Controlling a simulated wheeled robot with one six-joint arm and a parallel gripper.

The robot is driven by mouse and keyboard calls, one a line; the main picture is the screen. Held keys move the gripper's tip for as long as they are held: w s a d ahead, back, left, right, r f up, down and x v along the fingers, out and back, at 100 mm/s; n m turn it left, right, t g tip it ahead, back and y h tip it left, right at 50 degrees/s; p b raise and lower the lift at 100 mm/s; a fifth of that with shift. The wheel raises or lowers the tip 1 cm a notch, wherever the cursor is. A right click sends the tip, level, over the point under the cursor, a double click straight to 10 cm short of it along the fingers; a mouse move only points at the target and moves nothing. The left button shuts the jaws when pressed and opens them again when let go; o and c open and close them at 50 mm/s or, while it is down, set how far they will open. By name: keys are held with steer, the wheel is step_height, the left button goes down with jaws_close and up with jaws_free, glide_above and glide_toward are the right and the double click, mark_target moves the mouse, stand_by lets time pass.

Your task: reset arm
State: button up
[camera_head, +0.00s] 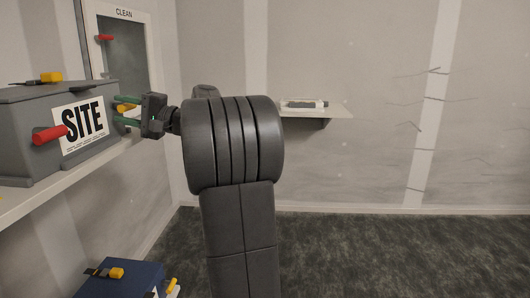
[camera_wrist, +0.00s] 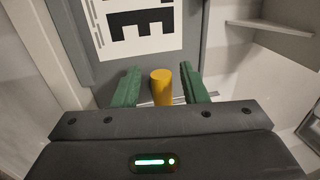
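My gripper (camera_head: 127,104) is at the right end of the grey box marked SITE (camera_head: 30,115), level with its side. In the wrist view my gripper's two green fingers (camera_wrist: 161,88) are spread apart. A yellow peg (camera_wrist: 162,86) stands between them, with a gap visible on each side, so neither finger appears to touch it. The peg's yellow also shows between the fingers in the head view (camera_head: 127,110). The SITE box also shows in the wrist view (camera_wrist: 190,45), with part of its white label. My arm extends up from the bottom middle of the head view.
The SITE box stands on a pale shelf (camera_head: 25,200) and has a red handle (camera_head: 49,134). Behind is a panel marked CLEAN (camera_head: 124,14) with a red peg (camera_head: 105,37). A wall shelf (camera_head: 335,110) holds a small item. A blue box (camera_head: 125,282) is low at left. Floor at right is clear.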

steer(key=w+p+v, duration=0.1)
steer(key=p+v, duration=0.1)
steer(key=v, duration=1.1)
steer(key=x, duration=0.4)
steer(key=b+x, duration=0.1)
steer(key=x, duration=0.4)
steer(key=s+b+x, duration=0.1)
steer(key=x, duration=0.4)
steer(key=shift+a, duration=0.2)
steer(key=shift+d+r+m+p, duration=0.1)
steer(key=shift+r+m+p, duration=0.3)
steer(key=shift+p, duration=0.25)
steer(key=shift+d+r+m+t+p, duration=0.1)
steer(key=shift+r+m+t+p, duration=0.05)
steer(key=shift+m+t+p, duration=0.25)
steer(key=m+p, duration=0.2)
steer(key=shift+r+m+t+p, duration=0.25)
steer(key=shift+m+t+p, duration=0.05)
steer(key=shift+m+p, duration=0.1)
steer(key=shift+w+m, duration=0.1)
steer(key=shift+m, duration=0.2)
steer(key=shift+f, duration=0.1)
steer(key=shift+d, duration=0.1)
